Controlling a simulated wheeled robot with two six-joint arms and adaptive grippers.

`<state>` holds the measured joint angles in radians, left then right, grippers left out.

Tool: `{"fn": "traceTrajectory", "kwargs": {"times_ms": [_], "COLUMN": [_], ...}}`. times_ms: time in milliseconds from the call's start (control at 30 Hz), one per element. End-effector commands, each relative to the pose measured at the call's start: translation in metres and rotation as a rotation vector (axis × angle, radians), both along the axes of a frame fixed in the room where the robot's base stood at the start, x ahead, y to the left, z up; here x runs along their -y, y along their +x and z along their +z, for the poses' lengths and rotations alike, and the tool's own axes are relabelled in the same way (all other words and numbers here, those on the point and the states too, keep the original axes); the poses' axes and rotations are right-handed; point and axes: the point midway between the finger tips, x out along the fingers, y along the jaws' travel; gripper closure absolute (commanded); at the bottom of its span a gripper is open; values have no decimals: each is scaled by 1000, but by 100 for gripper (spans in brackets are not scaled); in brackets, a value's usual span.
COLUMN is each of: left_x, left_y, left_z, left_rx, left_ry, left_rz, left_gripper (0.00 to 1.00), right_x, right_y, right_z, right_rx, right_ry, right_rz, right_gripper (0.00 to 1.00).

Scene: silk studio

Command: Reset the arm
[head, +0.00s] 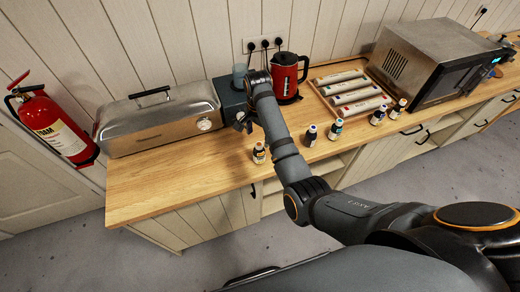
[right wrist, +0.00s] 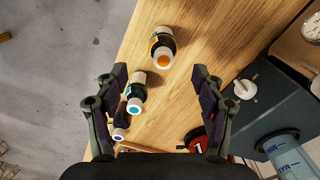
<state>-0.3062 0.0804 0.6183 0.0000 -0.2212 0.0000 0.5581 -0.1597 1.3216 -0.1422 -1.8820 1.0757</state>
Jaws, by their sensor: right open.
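My right arm reaches in from the lower right in the head view, over the wooden counter (head: 190,180). My right gripper (head: 243,121) is small there, in front of a dark grey appliance. In the right wrist view the right gripper (right wrist: 158,85) has its two fingers wide apart, with nothing held. An orange-capped bottle (right wrist: 162,48) stands just past the fingertips, and a teal-capped bottle (right wrist: 136,95) shows by the left finger. A purple-capped bottle (right wrist: 120,130) is partly behind that finger. My left gripper is not in view.
At the back stand a metal box (head: 160,122), the dark grey appliance (head: 228,92), a red kettle (head: 286,75), a tray (head: 326,98) of rolls and a microwave (head: 430,62). Several small bottles line the front edge. A fire extinguisher (head: 55,125) hangs at left. The counter's left front is clear.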

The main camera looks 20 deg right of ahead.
Motion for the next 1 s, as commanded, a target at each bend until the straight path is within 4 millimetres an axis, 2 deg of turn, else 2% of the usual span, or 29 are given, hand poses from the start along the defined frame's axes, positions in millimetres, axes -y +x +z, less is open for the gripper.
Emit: {"fn": "traceTrajectory", "kwargs": {"times_ms": [167,467,667,767,867,900,1000], "left_x": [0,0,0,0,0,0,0], "left_y": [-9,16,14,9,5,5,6], "left_z": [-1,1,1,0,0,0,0], "left_rx": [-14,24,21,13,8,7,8], "left_ry": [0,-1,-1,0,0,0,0], "left_rz": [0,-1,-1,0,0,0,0], "left_gripper": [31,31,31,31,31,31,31], "right_x": [1,1,2,15,38,49,69], "right_y": [5,5,2,-14,-49,-67,-112], "right_z": [12,12,9,-9,-36,-45,-57], "right_rx": [-1,-1,0,16,58,78,124], "right_ry": [-1,-1,-1,-4,-22,-36,-80], "right_rz": [3,4,10,62,189,255,430], "right_gripper": [31,31,31,31,31,31,31]}}
